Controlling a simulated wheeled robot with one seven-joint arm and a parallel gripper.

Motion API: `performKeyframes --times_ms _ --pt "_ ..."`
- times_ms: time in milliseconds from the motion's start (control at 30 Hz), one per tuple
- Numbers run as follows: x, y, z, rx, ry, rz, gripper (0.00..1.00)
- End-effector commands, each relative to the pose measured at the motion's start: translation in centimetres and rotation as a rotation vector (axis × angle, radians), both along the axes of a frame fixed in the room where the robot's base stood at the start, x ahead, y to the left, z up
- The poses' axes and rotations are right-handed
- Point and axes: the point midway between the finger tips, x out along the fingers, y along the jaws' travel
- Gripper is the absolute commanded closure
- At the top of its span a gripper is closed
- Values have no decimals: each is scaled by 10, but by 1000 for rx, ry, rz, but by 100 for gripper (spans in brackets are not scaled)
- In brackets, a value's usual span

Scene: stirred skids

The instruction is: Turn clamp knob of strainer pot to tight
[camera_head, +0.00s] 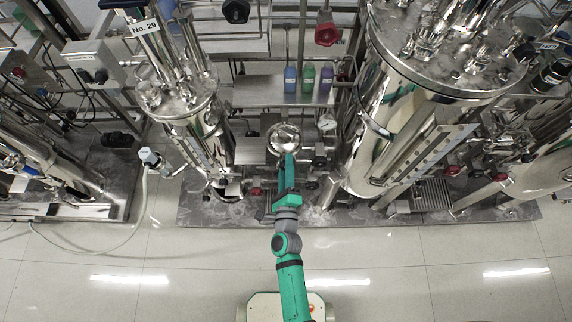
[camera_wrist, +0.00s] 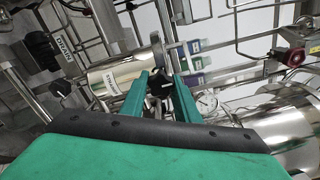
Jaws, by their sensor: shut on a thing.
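The strainer pot looks to be the small shiny steel pot (camera_head: 284,138) beyond my gripper in the head view. In the wrist view it is probably the steel cylinder with a small label (camera_wrist: 112,77), left of my fingers. A black knob (camera_wrist: 160,84) with a white mark sits between my two green fingers in the wrist view. My gripper (camera_wrist: 166,80) is shut on this clamp knob. In the head view my gripper (camera_head: 289,166) reaches up to the pot and hides the knob. The knob's exact turn angle is hard to read.
A large steel tank (camera_head: 395,110) stands to the right and a narrower tank (camera_head: 200,125) to the left. Colored bottles (camera_head: 308,78) stand on a shelf (camera_head: 255,92) behind. Floor in front is clear.

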Motion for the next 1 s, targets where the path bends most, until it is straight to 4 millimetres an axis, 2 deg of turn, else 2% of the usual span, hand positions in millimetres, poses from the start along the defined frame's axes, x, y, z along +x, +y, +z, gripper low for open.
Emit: performKeyframes --times_ms 200,233,300,667,833,1000 --pt "-1 0 -1 0 2 0 94" --pt "-1 0 -1 0 2 0 65" --pt "0 0 -1 0 2 0 54" --pt "-4 1 0 -1 0 1 54" --pt "-24 1 -2 -2 3 3 54" --pt "-55 0 -1 -3 4 2 54"
